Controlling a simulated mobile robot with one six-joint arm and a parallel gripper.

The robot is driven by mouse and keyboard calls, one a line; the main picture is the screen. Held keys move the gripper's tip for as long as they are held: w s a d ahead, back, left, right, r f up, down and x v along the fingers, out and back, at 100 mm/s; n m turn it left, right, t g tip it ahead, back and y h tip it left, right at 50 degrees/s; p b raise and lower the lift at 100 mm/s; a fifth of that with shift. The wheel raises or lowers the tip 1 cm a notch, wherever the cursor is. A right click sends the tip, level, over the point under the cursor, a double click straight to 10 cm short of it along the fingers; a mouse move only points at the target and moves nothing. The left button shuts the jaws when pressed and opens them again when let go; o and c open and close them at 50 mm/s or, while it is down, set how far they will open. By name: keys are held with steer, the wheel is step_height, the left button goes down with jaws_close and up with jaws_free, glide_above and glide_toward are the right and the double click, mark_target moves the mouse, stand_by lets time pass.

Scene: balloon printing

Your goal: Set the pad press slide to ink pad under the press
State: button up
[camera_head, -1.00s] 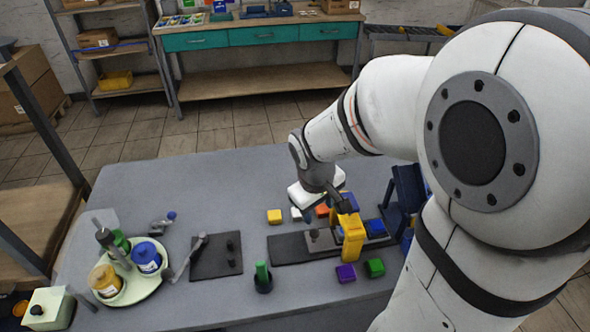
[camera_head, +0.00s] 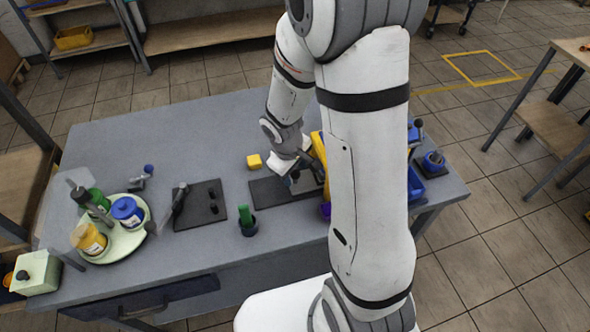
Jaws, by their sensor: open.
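The pad press has a yellow frame (camera_head: 318,148), seen in the head view right of the table's middle, largely hidden behind my arm. Its dark base (camera_head: 267,192) sticks out to the left and is bare at that end. My gripper (camera_head: 308,172) is over the base, just left of the yellow frame, and is open. A dark grey piece on the base shows beside the fingers, but I cannot tell whether they touch it. The slide and the ink pad are mostly hidden by my gripper and arm, so the slide's position cannot be told.
A yellow block (camera_head: 254,161) lies behind the base. A dark cup with a green stick (camera_head: 247,220) stands in front of it. Further left are a black mat (camera_head: 200,213) and a green tray (camera_head: 127,251) with jars. A blue bin (camera_head: 416,185) stands at the right.

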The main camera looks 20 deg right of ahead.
steer(key=shift+c, duration=0.2)
jaws_close()
stand_by(0.3)
